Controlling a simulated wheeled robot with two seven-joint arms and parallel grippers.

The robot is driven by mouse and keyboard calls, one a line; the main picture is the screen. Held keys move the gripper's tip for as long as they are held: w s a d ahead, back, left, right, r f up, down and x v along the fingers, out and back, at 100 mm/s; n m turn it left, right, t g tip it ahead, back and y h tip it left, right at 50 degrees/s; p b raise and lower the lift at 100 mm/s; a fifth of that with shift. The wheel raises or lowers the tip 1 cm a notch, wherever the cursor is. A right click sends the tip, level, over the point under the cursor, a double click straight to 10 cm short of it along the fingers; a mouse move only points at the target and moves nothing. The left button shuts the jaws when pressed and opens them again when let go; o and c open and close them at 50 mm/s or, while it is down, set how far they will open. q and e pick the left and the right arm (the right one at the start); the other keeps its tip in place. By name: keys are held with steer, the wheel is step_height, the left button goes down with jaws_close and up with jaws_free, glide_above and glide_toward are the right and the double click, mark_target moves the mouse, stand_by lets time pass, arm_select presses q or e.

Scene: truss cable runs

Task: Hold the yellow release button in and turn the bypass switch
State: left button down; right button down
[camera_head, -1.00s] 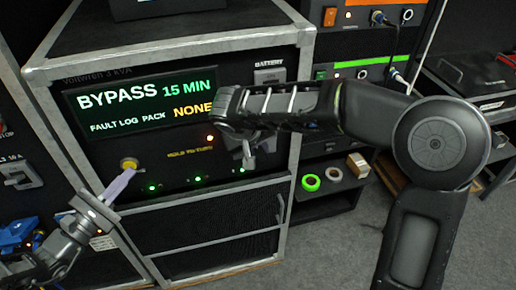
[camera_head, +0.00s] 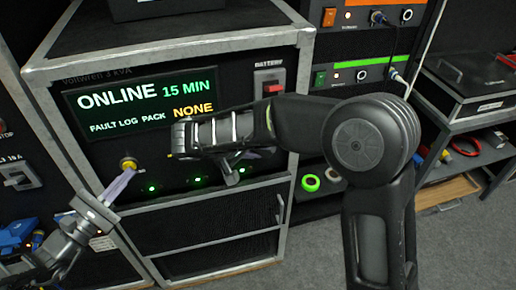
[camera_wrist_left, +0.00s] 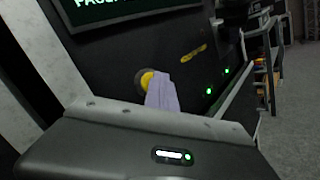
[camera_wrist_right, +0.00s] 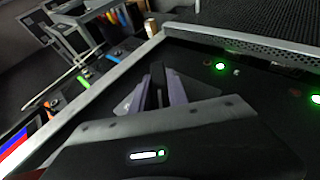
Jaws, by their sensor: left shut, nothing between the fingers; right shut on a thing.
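The yellow release button (camera_head: 128,161) sits low on the left of the cabinet's dark front panel. My left gripper (camera_head: 124,174) is shut and empty, its pale fingertips at the button; the left wrist view shows the tips (camera_wrist_left: 158,80) over part of the yellow button (camera_wrist_left: 147,79). My right gripper (camera_head: 230,174) is at the panel's lower right. In the right wrist view its lilac fingers (camera_wrist_right: 160,90) are shut on a dark upright piece (camera_wrist_right: 156,78), apparently the bypass switch handle. In the head view my right arm hides most of the switch.
The display (camera_head: 145,100) reads "ONLINE 15 MIN", "FAULT LOG PACK NONE". A red battery switch (camera_head: 273,88) is at the panel's upper right. Green lights (camera_head: 152,188) line the panel bottom. An equipment rack (camera_head: 350,75) stands to the right; grey floor lies before it.

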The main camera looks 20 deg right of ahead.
steer(key=shift+f, duration=0.1)
steer(key=c, duration=1.3)
jaws_free()
steer(key=v, duration=1.2)
arm_select(q)
steer(key=shift+s+p, duration=0.55)
steer(key=shift+s, duration=0.3)
arm_select(e)
steer(key=shift+r, duration=0.55)
arm_select(q)
steer(key=shift+s, duration=0.1)
